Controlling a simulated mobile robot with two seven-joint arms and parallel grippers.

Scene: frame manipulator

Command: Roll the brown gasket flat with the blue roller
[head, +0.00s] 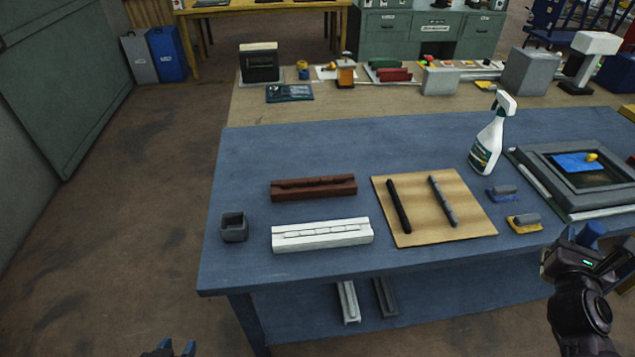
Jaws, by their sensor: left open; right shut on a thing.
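A long brown block (313,187) with an uneven strip along its top lies at the left of the blue table; I cannot tell whether this strip is the brown gasket. A dark strip (398,206) and a grey strip (442,201) lie apart on a tan board (468,220). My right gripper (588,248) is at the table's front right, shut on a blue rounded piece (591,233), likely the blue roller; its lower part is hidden. My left gripper (172,350) is open at the bottom edge, mostly cut off, away from the table.
A white grooved block (322,235) and a small grey box (234,227) stand at the left. A spray bottle (489,140), blue-based block (503,194), yellow-based block (524,223) and dark frame (545,165) are right of the board.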

